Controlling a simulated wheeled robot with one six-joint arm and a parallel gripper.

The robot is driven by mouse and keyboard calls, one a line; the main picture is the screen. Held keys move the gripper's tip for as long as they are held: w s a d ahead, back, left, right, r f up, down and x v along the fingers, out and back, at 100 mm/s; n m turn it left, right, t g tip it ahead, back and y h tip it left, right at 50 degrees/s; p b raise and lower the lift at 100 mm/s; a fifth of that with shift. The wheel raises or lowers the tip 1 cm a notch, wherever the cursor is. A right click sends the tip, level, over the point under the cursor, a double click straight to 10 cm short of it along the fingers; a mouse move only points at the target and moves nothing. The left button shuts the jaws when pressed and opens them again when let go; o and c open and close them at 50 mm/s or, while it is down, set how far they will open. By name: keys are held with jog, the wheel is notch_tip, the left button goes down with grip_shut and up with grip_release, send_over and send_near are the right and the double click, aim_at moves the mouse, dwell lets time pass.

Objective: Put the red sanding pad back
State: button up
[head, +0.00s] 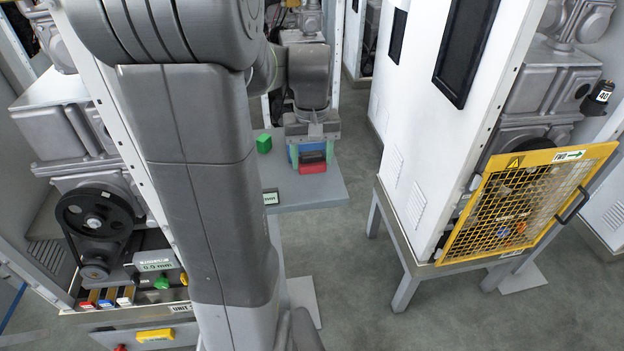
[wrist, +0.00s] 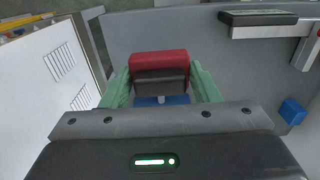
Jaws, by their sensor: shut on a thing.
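My gripper (head: 311,160) is shut on the red sanding pad (head: 313,168), a red block with a dark layer. In the head view it is over the grey table (head: 312,196). In the wrist view the pad (wrist: 158,62) sits between the two greenish fingers, red part on the far side and dark part nearer. A blue patch shows below it between the fingers. I cannot tell whether the pad touches the table.
A green cube (head: 264,144) stands on the table left of my gripper. A blue block (wrist: 292,111) shows at right in the wrist view. A white cabinet with a yellow mesh guard (head: 511,205) is at right. A machine with coloured slots and a yellow block (head: 155,335) is lower left.

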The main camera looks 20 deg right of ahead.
aim_at(312, 186)
jog(key=shift+f, duration=2.7)
jog(key=shift+f, duration=0.2)
jog(key=o, duration=1)
jog(key=shift+c, duration=0.2)
jog(key=shift+r, duration=0.1)
notch_tip(312, 186, up, 12)
jog(key=shift+r+p, duration=0.15)
jog(key=shift+p, duration=0.15)
